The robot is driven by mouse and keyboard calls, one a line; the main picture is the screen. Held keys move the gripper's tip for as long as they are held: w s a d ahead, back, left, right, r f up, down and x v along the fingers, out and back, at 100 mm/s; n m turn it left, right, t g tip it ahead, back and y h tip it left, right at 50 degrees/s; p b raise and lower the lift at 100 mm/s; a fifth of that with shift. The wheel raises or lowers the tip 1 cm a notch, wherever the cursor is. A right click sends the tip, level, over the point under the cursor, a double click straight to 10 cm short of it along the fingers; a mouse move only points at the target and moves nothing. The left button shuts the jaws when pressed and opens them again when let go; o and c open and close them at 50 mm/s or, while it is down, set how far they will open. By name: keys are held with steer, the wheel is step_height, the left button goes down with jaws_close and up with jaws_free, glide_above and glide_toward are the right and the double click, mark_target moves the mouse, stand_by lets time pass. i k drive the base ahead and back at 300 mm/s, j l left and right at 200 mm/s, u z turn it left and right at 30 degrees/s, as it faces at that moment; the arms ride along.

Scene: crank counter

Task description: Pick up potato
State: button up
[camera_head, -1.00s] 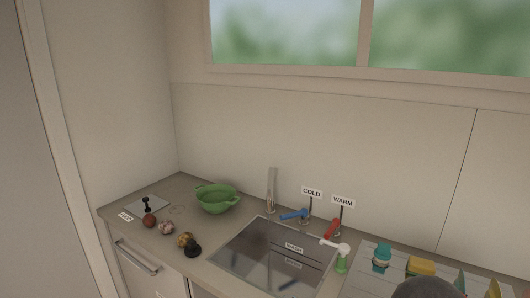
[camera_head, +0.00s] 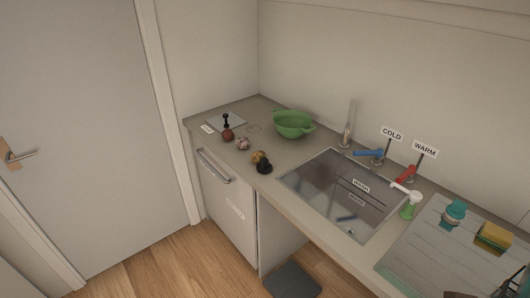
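Several small round items lie on the counter at the left, left of the sink. A yellow-brown lump (camera_head: 259,157) could be the potato, but it is too small to be sure. A dark black item (camera_head: 264,167) sits right against it, near the counter's front edge. A reddish-brown round item (camera_head: 228,135) and a pinkish bulb-like item (camera_head: 243,143) lie farther left and back. My gripper does not show in the head view.
A green colander (camera_head: 294,124) stands behind these items. The sink (camera_head: 330,208) is to their right, with a blue COLD tap (camera_head: 369,153) and red WARM tap (camera_head: 405,173). A drawer handle (camera_head: 213,166) juts out below. A dark mat (camera_head: 292,281) lies on the floor.

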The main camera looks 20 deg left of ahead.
mark_target(256, 157)
steer(key=i+j+z, duration=0.2)
steer(key=j, duration=0.5)
steer(key=k+j+z, duration=0.2)
steer(key=j, duration=0.5)
steer(key=i+j+z, duration=0.2)
steer(key=j, duration=0.6)
steer(key=k+j+z, duration=0.2)
steer(key=j, duration=0.5)
steer(key=k+j+z, duration=0.2)
steer(key=j, duration=0.5)
steer(key=i, duration=0.1)
